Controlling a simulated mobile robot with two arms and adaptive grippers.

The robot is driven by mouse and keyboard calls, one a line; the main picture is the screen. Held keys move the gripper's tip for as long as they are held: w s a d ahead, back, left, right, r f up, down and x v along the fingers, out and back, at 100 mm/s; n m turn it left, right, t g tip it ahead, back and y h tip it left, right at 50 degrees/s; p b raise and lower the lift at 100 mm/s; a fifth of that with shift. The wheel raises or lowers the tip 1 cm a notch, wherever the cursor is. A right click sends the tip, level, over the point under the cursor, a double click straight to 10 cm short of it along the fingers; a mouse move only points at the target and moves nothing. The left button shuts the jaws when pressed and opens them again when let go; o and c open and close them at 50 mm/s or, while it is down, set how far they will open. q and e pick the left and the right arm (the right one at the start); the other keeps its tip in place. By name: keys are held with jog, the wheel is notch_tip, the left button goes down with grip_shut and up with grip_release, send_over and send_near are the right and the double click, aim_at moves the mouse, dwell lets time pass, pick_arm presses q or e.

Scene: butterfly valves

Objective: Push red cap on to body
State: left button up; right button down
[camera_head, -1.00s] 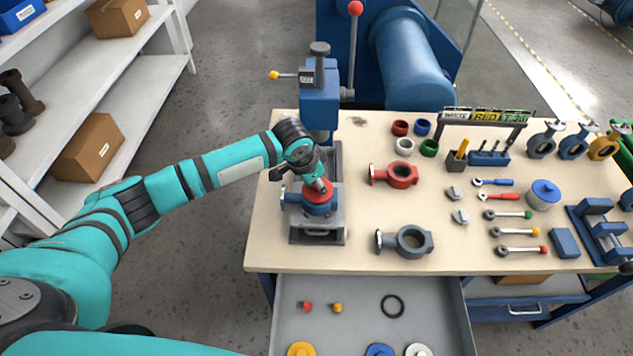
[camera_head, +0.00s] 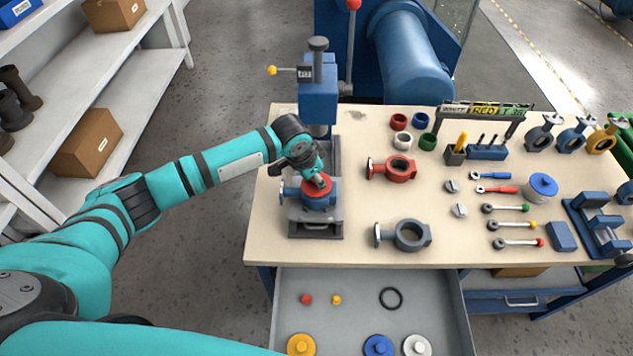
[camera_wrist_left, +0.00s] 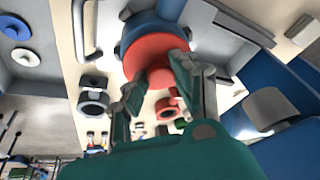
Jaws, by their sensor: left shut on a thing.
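The red cap (camera_head: 318,187) sits on top of the blue valve body (camera_head: 319,201), which rests on the press fixture (camera_head: 317,229) at the table's left side. My left gripper (camera_head: 319,180) comes down from above and is shut on the red cap's raised centre. In the left wrist view the gripper (camera_wrist_left: 166,75) holds the red cap (camera_wrist_left: 150,48), with the blue body (camera_wrist_left: 146,27) directly behind it. Whether the cap is fully seated cannot be told. My right gripper is not in view.
The press column (camera_head: 318,100) with its yellow-tipped handle stands just behind. A red valve body (camera_head: 399,168) and a grey one (camera_head: 411,235) lie to the right on the table (camera_head: 360,255). The drawer (camera_head: 365,320) in front is open with coloured caps.

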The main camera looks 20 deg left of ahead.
pick_arm(q)
jog(key=shift+f, duration=0.55)
jog(key=shift+s+f, duration=0.15)
jog(key=shift+f, duration=0.2)
dwell(0.8)
jog(key=shift+r, duration=0.1)
dwell(0.4)
dwell(0.5)
jog(key=o, duration=1.1)
jog(key=shift+r+p, duration=0.2)
jog(key=shift+p, duration=0.15)
